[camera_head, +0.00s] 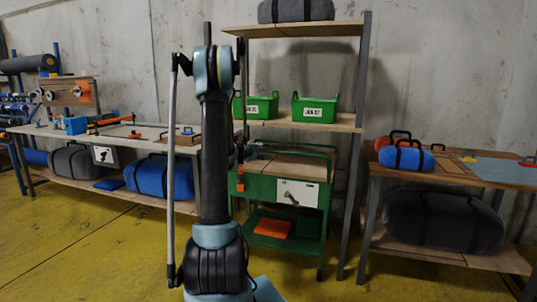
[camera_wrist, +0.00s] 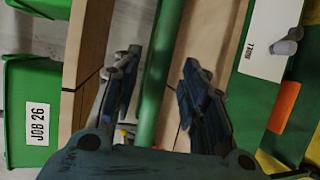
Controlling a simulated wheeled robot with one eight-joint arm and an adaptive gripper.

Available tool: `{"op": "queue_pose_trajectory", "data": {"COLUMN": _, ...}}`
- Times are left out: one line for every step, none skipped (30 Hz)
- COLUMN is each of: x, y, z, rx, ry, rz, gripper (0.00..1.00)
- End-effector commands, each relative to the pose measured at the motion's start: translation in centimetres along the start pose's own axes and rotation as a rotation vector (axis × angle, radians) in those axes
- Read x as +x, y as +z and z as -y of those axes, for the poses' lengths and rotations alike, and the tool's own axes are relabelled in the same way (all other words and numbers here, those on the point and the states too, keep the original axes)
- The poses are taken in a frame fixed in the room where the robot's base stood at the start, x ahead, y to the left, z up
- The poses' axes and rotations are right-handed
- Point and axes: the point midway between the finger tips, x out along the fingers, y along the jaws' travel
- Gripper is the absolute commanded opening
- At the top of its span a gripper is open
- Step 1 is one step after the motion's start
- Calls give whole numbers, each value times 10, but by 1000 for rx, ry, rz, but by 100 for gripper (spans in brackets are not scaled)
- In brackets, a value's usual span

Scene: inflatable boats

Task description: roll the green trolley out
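The green trolley (camera_head: 264,190) stands within the tall shelf frame, with a wooden top, a white picture label on its front and a lower tray. Its green handle bar shows at the top (camera_head: 300,146) and in the wrist view (camera_wrist: 163,70). In the wrist view my gripper (camera_wrist: 160,60) is open, with one finger on each side of the bar and gaps visible. I cannot tell how deep the bar sits between the fingers. In the head view my arm hides the trolley's left part and my fingers.
Green bins (camera_head: 314,110) stand on the shelf board above the trolley. An orange item (camera_head: 273,229) lies on its lower tray. A shelf post (camera_head: 357,150) is close on the right. Workbenches stand left (camera_head: 150,131) and right (camera_head: 456,176). Yellow floor (camera_head: 90,240) is open in front.

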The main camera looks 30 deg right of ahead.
Motion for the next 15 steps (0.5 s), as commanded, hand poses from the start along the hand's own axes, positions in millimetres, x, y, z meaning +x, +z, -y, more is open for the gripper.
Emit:
{"op": "queue_pose_trajectory", "data": {"x": 8, "y": 1, "z": 0, "rx": 1, "ry": 0, "rz": 2, "gripper": 40}}
{"op": "queue_pose_trajectory", "data": {"x": 12, "y": 1, "z": 0, "rx": 1, "ry": 0, "rz": 2, "gripper": 40}}
{"op": "queue_pose_trajectory", "data": {"x": 16, "y": 1, "z": 0, "rx": 1, "ry": 0, "rz": 2, "gripper": 40}}
{"op": "queue_pose_trajectory", "data": {"x": 19, "y": 0, "z": 0, "rx": 1, "ry": 0, "rz": 2, "gripper": 40}}
{"op": "queue_pose_trajectory", "data": {"x": 22, "y": 0, "z": 0, "rx": 1, "ry": 0, "rz": 2, "gripper": 40}}
{"op": "queue_pose_trajectory", "data": {"x": 25, "y": 0, "z": 0, "rx": 1, "ry": 0, "rz": 1, "gripper": 40}}
{"op": "queue_pose_trajectory", "data": {"x": 26, "y": 0, "z": 0, "rx": 1, "ry": 0, "rz": 0, "gripper": 40}}
{"op": "queue_pose_trajectory", "data": {"x": 28, "y": 0, "z": 0, "rx": 1, "ry": 0, "rz": 0, "gripper": 40}}
{"op": "queue_pose_trajectory", "data": {"x": 30, "y": 0, "z": 0, "rx": 1, "ry": 0, "rz": 0, "gripper": 40}}
{"op": "queue_pose_trajectory", "data": {"x": 30, "y": 0, "z": 0, "rx": 1, "ry": 0, "rz": 0, "gripper": 40}}
{"op": "queue_pose_trajectory", "data": {"x": 31, "y": 0, "z": 0, "rx": 1, "ry": 0, "rz": 0, "gripper": 40}}
{"op": "queue_pose_trajectory", "data": {"x": 32, "y": 0, "z": 0, "rx": 1, "ry": 0, "rz": 0, "gripper": 40}}
{"op": "queue_pose_trajectory", "data": {"x": 32, "y": 0, "z": 0, "rx": 1, "ry": 0, "rz": 0, "gripper": 40}}
{"op": "queue_pose_trajectory", "data": {"x": 32, "y": 0, "z": 0, "rx": 1, "ry": 0, "rz": 0, "gripper": 40}}
{"op": "queue_pose_trajectory", "data": {"x": 32, "y": 0, "z": 0, "rx": 1, "ry": 0, "rz": 0, "gripper": 40}}
